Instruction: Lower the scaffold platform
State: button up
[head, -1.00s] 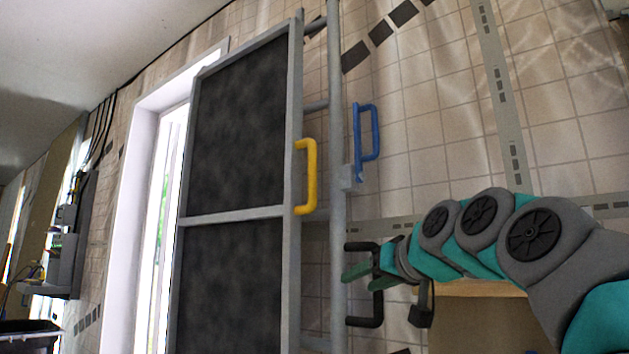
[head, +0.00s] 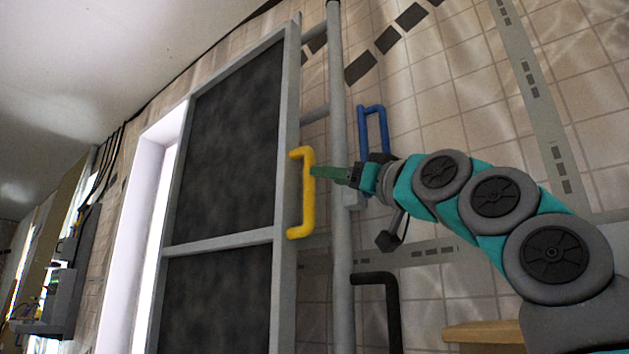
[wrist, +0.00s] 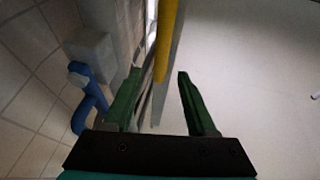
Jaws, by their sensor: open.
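A tall panel with dark infill (head: 225,130) stands in a grey frame at the centre of the head view. A yellow handle (head: 301,205) is fixed to its right upright. My gripper (head: 316,173) is at the upper part of this handle, with the jaws open. In the wrist view my gripper (wrist: 160,76) has its fingers on either side of the yellow handle (wrist: 167,40), which reaches between the fingertips. The fingers are not closed on it. My gripper partly hides the lower part of the blue handle (head: 384,125).
A grey vertical pole (head: 337,110) stands right of the panel, with the blue handle beside it. The blue handle also shows left of my fingers in the wrist view (wrist: 90,98). A black handle (head: 391,300) is lower down. A wooden ledge (head: 485,332) is at lower right.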

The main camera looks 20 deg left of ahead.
jog(key=p+x, duration=0.5)
jog(key=x, duration=0.2)
jog(key=shift+w+a+p, duration=0.1)
jog(key=shift+a+p, duration=0.15)
jog(key=shift+p, duration=0.05)
grip_shut()
dwell(1.2)
